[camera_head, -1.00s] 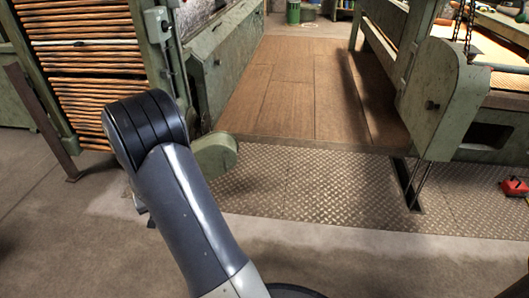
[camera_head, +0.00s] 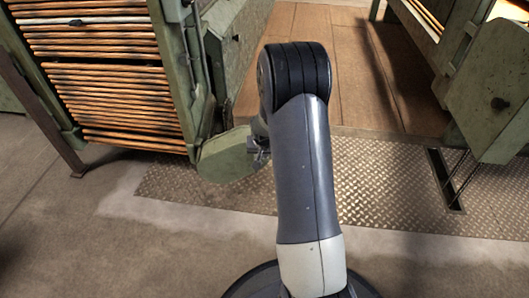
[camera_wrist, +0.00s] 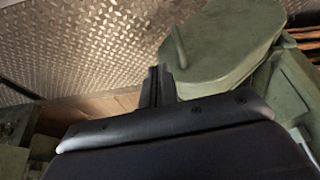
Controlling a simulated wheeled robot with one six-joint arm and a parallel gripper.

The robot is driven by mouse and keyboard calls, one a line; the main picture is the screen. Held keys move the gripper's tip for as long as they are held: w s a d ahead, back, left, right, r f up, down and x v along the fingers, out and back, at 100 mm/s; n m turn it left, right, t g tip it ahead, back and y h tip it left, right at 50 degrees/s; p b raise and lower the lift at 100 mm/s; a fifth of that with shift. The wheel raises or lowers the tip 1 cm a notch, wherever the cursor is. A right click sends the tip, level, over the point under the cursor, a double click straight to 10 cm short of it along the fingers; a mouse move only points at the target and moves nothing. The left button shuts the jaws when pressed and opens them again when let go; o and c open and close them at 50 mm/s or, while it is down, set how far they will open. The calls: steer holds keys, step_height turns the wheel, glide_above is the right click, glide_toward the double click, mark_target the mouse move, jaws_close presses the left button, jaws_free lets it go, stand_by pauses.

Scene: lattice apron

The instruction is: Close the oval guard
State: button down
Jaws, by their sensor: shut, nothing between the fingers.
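The oval guard (camera_head: 226,157) is a green, rounded plate at the lower end of the green machine frame, left of my arm. In the wrist view the guard (camera_wrist: 232,40) fills the upper right, with a short bar-like handle (camera_wrist: 180,48) at its left edge. My gripper (camera_head: 259,150) is at the guard's right edge, partly hidden by my arm. In the wrist view its shut, empty fingers (camera_wrist: 157,84) point up just below the handle. I cannot tell whether they touch the guard.
A rack of orange rods (camera_head: 95,60) stands at the left in a green frame. A wooden walkway (camera_head: 300,25) runs behind my arm, with diamond-plate floor (camera_head: 385,200) before it. A green machine end (camera_head: 495,95) stands at the right. The concrete floor in front is clear.

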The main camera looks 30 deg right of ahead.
steer(key=w+d+f+b, duration=0.3)
steer(key=w+f+b, duration=0.2)
steer(key=w+f, duration=0.1)
steer(key=shift+x, duration=0.9)
steer(key=shift+a, duration=0.1)
